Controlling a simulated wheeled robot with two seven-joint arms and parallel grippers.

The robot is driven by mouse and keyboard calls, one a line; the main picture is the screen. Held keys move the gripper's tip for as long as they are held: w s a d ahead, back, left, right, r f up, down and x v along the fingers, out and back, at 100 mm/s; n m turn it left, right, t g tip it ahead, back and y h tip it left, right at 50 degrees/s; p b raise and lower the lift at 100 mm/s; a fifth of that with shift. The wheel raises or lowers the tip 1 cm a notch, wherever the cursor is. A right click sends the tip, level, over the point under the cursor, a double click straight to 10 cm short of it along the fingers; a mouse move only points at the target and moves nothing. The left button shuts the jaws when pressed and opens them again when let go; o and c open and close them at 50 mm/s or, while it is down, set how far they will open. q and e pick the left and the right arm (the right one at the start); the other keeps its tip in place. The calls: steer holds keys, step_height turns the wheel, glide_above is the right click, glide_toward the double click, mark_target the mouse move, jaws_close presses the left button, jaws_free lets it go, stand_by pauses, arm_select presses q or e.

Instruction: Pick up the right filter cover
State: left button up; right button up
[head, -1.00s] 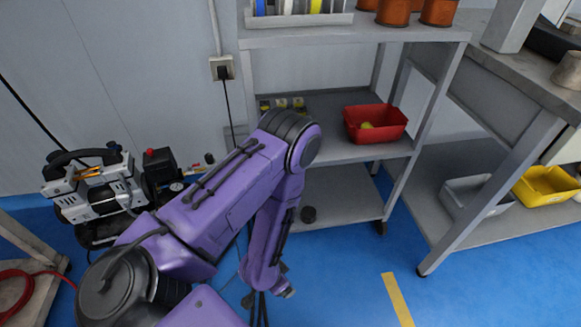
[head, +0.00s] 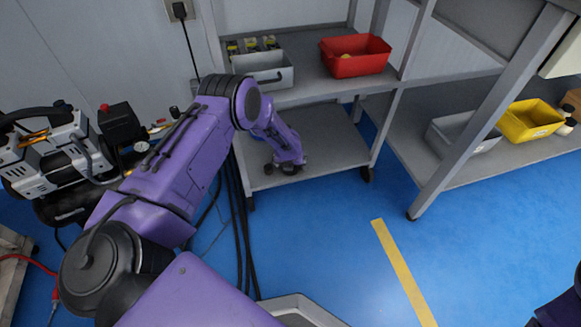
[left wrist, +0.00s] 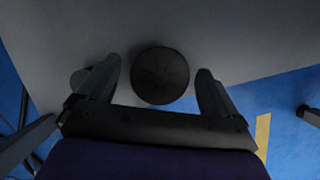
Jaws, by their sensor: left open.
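A round black filter cover (left wrist: 160,75) with a ribbed face lies on the grey lower shelf in the left wrist view. My left gripper (left wrist: 158,68) is open, with one finger on each side of this cover. A gap shows between each finger and the cover, and nothing is held. A second, smaller-looking round dark piece (left wrist: 79,78) is partly hidden behind the left-hand finger. In the head view my left gripper (head: 287,168) is low over the front of the bottom shelf, and the cover cannot be clearly told from it. My right gripper is out of view.
The bottom shelf (head: 335,150) is otherwise mostly bare. Above it, the middle shelf holds a grey bin (head: 265,72) and a red bin (head: 355,58). A compressor (head: 55,155) stands at left. A yellow bin (head: 530,121) sits at right. The blue floor in front is open.

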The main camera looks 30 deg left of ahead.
arm_select(q)
steer(key=shift+w+a+f, duration=0.1)
steer(key=shift+w+f, duration=0.15)
steer(key=shift+f, duration=0.35)
steer(key=shift+r, duration=0.1)
steer(key=c, duration=1.1)
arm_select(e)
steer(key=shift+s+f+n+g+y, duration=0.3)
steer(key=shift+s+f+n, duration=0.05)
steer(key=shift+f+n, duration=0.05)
arm_select(q)
steer(key=shift+r, duration=0.1)
steer(key=shift+r, duration=0.3)
step_height(320, 180, up, 3)
steer(key=shift+r+p, duration=0.1)
steer(key=shift+p, duration=1)
steer(key=s+r+p, duration=0.1)
steer(key=s+r, duration=0.2)
steer(key=s, duration=0.1)
steer(key=s+r+p, duration=0.1)
steer(key=s+r, duration=0.2)
steer(key=s, duration=0.2)
steer(key=s+d+r+p, duration=0.1)
steer(key=s+r+p, duration=0.1)
steer(key=s, duration=0.3)
steer(key=shift+r, duration=0.5)
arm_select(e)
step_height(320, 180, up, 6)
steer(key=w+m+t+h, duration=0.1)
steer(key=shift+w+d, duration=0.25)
